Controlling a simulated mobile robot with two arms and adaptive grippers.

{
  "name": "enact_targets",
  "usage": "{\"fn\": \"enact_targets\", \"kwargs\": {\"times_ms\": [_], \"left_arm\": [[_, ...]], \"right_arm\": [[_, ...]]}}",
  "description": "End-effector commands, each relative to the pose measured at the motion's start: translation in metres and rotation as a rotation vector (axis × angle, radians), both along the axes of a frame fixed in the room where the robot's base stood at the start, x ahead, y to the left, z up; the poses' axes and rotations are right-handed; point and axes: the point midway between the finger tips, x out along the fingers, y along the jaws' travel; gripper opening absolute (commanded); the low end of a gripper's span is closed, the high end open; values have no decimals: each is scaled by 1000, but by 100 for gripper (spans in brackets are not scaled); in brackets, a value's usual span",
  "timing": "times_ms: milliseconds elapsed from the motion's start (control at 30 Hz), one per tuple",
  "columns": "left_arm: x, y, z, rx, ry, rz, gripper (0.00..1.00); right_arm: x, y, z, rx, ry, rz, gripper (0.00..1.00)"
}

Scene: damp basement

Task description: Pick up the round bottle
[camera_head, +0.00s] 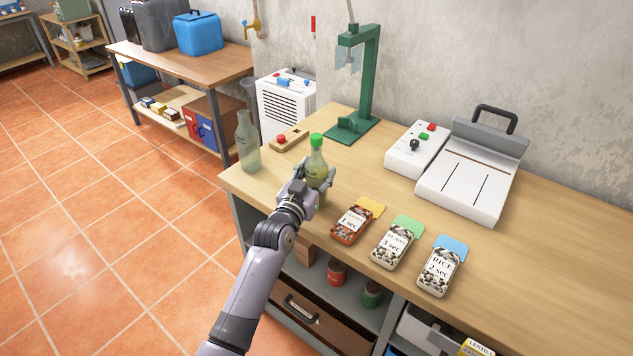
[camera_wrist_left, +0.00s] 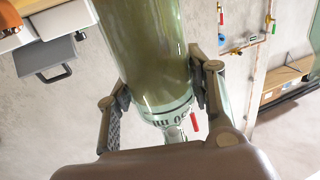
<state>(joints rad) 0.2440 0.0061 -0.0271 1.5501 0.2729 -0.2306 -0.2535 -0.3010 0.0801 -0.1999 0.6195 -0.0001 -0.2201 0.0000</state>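The round bottle (camera_head: 317,163) is greenish, with a green cap, and stands upright near the left front part of the wooden workbench. My left gripper (camera_head: 318,184) reaches it from the front, with its fingers around the bottle's body. The left wrist view shows the bottle (camera_wrist_left: 150,55) large, between the two fingers of the left gripper (camera_wrist_left: 160,90); the pads seem to touch both sides. The hand hides the bottle's lower front, so I cannot tell whether its base touches the bench. My right gripper is not in view.
A clear, capless bottle (camera_head: 248,142) stands left of it at the bench edge.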

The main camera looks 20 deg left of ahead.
Motion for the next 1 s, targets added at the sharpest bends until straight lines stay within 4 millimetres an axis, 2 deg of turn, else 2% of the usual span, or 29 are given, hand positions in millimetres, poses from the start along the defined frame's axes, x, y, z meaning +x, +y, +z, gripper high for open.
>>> {"fn": "enact_targets", "kwargs": {"times_ms": [67,667,1000], "left_arm": [[0,0,0,0,0,0,41],[0,0,0,0,0,0,1],[0,0,5,-1,-7,0,0]], "right_arm": [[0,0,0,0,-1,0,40],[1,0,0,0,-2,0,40],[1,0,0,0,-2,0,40]]}}
